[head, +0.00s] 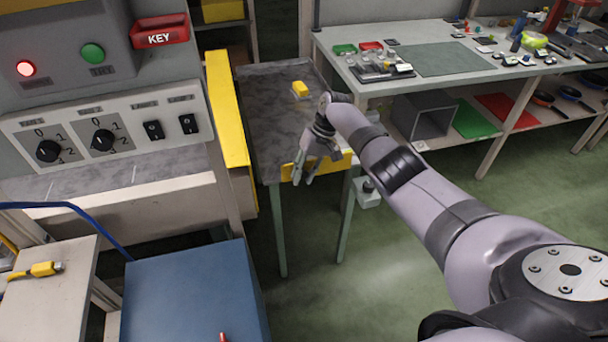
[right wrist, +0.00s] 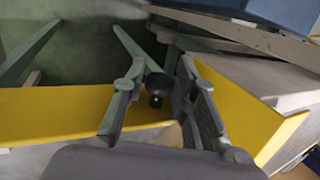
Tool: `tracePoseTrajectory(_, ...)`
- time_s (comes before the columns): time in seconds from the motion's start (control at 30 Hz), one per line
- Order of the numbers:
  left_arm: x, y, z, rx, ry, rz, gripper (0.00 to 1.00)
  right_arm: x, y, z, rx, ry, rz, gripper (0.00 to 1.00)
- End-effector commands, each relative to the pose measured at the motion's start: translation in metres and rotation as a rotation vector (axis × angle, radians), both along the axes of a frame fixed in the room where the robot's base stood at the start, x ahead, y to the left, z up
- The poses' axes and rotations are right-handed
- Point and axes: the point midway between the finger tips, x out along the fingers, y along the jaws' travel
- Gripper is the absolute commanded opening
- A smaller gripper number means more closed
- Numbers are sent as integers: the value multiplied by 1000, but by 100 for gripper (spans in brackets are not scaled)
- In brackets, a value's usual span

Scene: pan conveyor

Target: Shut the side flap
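A long yellow panel (head: 228,110) runs along the left side of the grey-topped stand. A second, shorter yellow panel (head: 335,164) is on the stand's front edge. I cannot tell for sure which is the side flap. My right gripper (head: 297,180) is at the left end of the short panel and partly covers it. In the right wrist view its two fingers (right wrist: 158,112) are apart, over the short yellow panel (right wrist: 45,112), with a dark round knob (right wrist: 155,88) between them. I cannot tell whether they touch it. The long panel (right wrist: 245,108) is at the right. My left gripper is not in view.
The control cabinet (head: 70,100) with switches stands left of the long panel. A blue box (head: 195,295) is in front. A small yellow block (head: 300,88) lies on the stand top (head: 265,105). A workbench (head: 335,52) stands behind right. Green floor is open below.

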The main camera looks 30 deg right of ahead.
Motion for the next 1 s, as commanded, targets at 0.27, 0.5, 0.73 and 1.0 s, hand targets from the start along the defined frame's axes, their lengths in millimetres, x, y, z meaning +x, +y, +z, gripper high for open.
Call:
tracePoseTrajectory(0.27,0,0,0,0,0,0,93,-1,1,-1,2,2,1,41)
tracePoseTrajectory(0.5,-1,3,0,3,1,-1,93,-1,0,1,2,2,2,41)
tracePoseTrajectory(0.73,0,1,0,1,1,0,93,0,-14,32,1,-2,0,41)
tracePoseTrajectory(1.0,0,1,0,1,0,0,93,0,-36,84,0,0,0,41)
